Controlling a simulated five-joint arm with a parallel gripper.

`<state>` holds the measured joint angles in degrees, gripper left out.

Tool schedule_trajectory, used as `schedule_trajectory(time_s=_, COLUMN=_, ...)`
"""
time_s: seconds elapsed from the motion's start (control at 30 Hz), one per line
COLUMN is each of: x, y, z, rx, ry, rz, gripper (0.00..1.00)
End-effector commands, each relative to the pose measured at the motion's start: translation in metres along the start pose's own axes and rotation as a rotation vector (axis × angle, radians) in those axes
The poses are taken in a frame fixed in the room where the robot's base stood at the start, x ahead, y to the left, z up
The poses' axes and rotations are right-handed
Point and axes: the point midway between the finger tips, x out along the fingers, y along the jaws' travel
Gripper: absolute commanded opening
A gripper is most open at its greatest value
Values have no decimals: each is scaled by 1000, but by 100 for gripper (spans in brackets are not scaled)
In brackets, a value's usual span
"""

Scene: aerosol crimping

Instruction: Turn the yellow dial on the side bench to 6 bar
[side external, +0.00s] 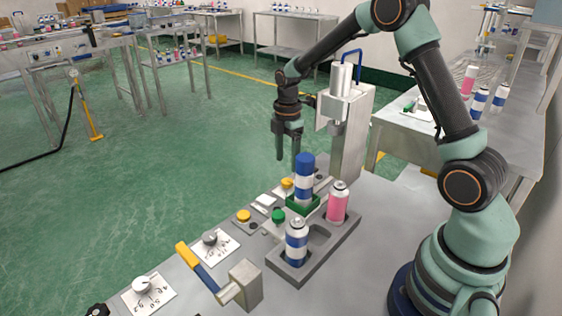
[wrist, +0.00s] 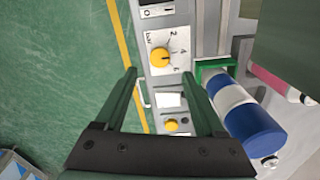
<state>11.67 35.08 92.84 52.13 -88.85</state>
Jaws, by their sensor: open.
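The yellow dial (wrist: 160,57) sits on a white plate with a scale marked bar, 2, 4 and 6 in the wrist view. Its pointer is too small to read. It appears to be the yellow knob (side external: 287,183) beside the green holder in the side view. My gripper (side external: 287,156) is open and empty, fingers pointing down, above the dial and apart from it. In the wrist view my gripper (wrist: 159,76) has one finger on either side of the plate's lower part, with the dial just beyond the fingertips.
A tall blue-and-white can (side external: 304,177) stands in a green holder (side external: 303,204), close beside the dial. A pink can (side external: 338,204) and another blue-and-white can (side external: 296,243) stand in a grey tray (side external: 321,241). A grey press (side external: 352,125) rises behind. A yellow button (side external: 243,216) is nearby.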

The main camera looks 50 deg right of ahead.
Motion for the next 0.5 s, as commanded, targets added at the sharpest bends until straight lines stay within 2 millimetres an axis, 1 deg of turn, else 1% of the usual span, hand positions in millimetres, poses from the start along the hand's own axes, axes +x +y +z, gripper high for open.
schedule_trajectory(time_s=0.03, x=12, y=-1, z=0, rx=0, ry=0, rz=-5, gripper=72)
schedule_trajectory(time_s=0.2, x=40, y=-1, z=0, rx=0, ry=0, rz=-4, gripper=72)
schedule_trajectory(time_s=0.3, x=52, y=0, z=0, rx=0, ry=0, rz=-3, gripper=72)
schedule_trajectory(time_s=0.4, x=60, y=0, z=0, rx=0, ry=0, rz=-1, gripper=72)
schedule_trajectory(time_s=0.5, x=64, y=0, z=0, rx=0, ry=0, rz=0, gripper=72)
